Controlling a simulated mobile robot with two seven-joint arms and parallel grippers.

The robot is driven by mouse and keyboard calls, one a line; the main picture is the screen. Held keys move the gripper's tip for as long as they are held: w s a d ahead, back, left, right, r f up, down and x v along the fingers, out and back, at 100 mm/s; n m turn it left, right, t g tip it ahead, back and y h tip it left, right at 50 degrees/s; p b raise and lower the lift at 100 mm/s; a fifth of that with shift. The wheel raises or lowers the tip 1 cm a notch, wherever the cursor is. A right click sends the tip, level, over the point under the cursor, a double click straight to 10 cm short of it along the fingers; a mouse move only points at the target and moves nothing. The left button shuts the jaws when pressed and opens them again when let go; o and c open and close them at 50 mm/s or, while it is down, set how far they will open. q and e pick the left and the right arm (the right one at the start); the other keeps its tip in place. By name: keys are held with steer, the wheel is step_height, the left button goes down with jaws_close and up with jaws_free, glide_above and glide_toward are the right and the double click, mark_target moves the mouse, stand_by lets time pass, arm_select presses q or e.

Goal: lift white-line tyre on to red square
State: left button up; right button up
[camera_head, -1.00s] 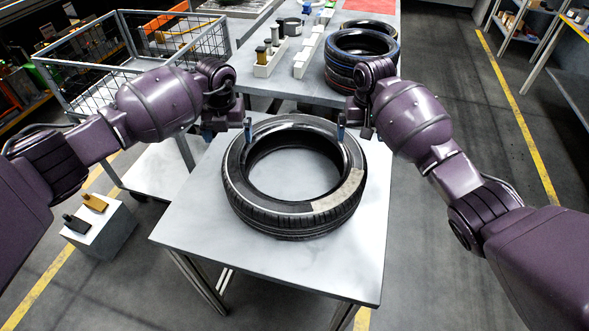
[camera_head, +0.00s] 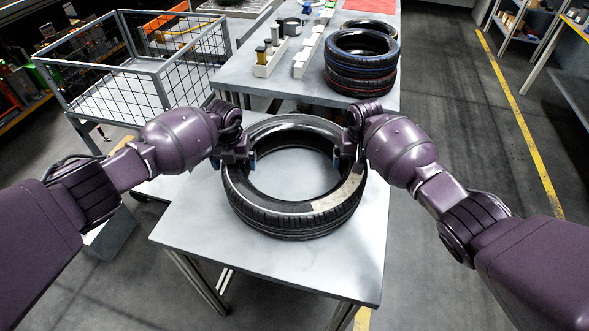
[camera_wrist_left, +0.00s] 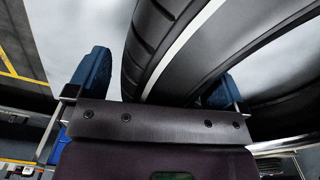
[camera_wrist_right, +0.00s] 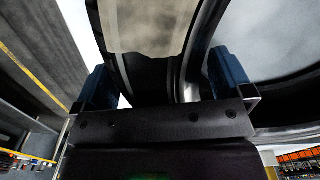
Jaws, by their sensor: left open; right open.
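The white-line tyre (camera_head: 295,222) lies flat on the near grey table, a thin white line and a pale patch on its upper sidewall. It also shows in the left wrist view (camera_wrist_left: 150,45) and the right wrist view (camera_wrist_right: 150,80). My left gripper (camera_head: 240,160) is open at the tyre's left side, its blue fingers on either side of the tyre wall. My right gripper (camera_head: 347,152) is open at the right side, also straddling the wall. Parts of the fingers are hidden in the head view. The red square (camera_head: 370,5) lies at the far end of the back table, cut by the frame.
The back table (camera_head: 300,95) holds stacked tyres (camera_head: 360,65) with blue and red lines at its right, and white holders (camera_head: 270,60) with small parts. A wire cart (camera_head: 120,95) stands at left. The near table's front (camera_head: 270,265) is clear.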

arm_select(q)
steer(key=shift+c, duration=0.3)
arm_select(e)
steer(key=shift+c, duration=0.3)
arm_select(q)
jaws_close()
arm_select(e)
jaws_close()
arm_select(q)
steer(key=shift+w+r, duration=0.15)
steer(key=shift+r, duration=0.1)
arm_select(e)
steer(key=shift+w+r, duration=0.15)
steer(key=shift+r, duration=0.05)
